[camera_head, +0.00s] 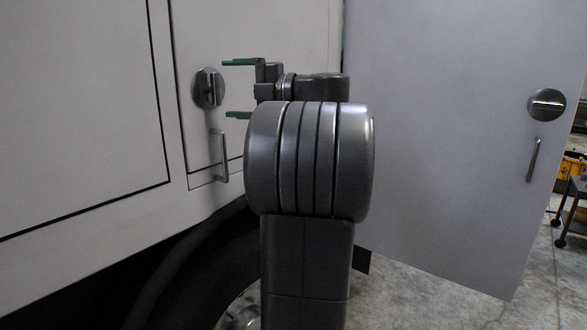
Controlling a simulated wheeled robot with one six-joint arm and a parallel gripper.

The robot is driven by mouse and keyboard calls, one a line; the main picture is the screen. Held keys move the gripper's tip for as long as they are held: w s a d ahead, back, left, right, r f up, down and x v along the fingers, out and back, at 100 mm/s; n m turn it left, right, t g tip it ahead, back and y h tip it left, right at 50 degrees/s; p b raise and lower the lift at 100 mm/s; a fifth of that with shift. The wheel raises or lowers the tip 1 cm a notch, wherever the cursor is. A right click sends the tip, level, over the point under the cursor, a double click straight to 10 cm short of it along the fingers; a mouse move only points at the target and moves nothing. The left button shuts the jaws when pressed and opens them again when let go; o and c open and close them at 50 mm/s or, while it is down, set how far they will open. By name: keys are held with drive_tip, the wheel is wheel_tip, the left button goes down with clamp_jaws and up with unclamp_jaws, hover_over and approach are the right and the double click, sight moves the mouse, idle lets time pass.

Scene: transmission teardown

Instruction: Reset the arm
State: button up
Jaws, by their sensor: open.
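My gripper (238,88) shows in the head view with its two green fingers spread apart, one above the other. It is open, and nothing shows between the fingers. The fingers point left towards a round latch (208,88) on a light panel door (192,40) of a large vehicle. The latch lies just left of the fingertips; whether they touch cannot be told. My grey arm stands in the middle of the view and hides part of the scene behind it.
A vertical handle (219,155) sits below the latch. An open grey door (440,120) with its own round latch (546,105) and handle (532,160) fills the right. A dark wheel (195,270) is at lower left. A cart (572,212) stands at far right on concrete floor (420,300).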

drive_tip(key=shift+x, duration=1.4)
